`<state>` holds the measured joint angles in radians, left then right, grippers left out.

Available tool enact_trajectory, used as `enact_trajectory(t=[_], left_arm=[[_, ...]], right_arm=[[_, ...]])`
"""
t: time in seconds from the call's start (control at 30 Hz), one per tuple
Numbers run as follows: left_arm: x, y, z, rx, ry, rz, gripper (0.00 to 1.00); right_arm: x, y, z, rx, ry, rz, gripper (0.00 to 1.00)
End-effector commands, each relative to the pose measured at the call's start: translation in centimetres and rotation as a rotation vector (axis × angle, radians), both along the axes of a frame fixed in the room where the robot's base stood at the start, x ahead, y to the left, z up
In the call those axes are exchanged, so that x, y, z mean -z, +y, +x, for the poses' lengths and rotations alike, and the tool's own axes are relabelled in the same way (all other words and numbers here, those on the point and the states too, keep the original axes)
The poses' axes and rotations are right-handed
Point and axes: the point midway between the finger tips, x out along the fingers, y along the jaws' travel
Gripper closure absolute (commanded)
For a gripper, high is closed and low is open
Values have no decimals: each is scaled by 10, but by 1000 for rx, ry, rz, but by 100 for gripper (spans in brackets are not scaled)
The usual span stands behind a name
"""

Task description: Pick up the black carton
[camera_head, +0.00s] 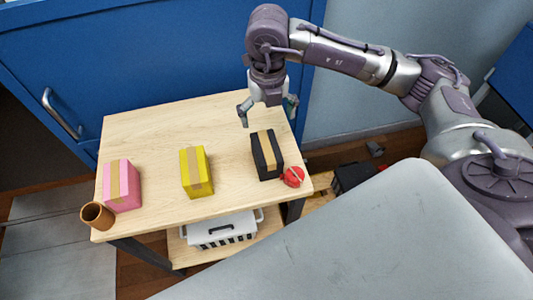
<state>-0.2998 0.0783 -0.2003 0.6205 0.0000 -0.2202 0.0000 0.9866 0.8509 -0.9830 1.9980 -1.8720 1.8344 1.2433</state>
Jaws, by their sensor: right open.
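The black carton (259,157) with a tan tape strip stands on the right part of the wooden table (150,140). My right gripper (266,112) is above and just behind the carton, near the table's back right. Its fingers are spread apart and hold nothing. It appears apart from the carton. My left gripper is not in the picture.
A red round object (293,177) sits close to the carton's right front. A yellow carton (196,172), a pink carton (122,186) and a brown cup (97,215) stand to the left. A white bin (222,230) is on the lower shelf. Blue cabinets (150,60) stand behind.

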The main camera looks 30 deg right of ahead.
Motion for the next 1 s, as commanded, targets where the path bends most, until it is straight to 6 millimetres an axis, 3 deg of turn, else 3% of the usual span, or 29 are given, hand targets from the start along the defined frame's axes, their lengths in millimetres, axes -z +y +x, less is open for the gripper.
enact_trajectory(t=[0.3,0.57,0.83,1.0], left_arm=[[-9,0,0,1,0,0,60],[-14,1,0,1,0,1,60],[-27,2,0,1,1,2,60],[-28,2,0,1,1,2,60]], right_arm=[[60,1,-1,-2,6,2,3],[80,2,-1,-4,5,3,3],[118,4,-2,-3,4,5,3],[127,4,-2,-6,3,6,3]])
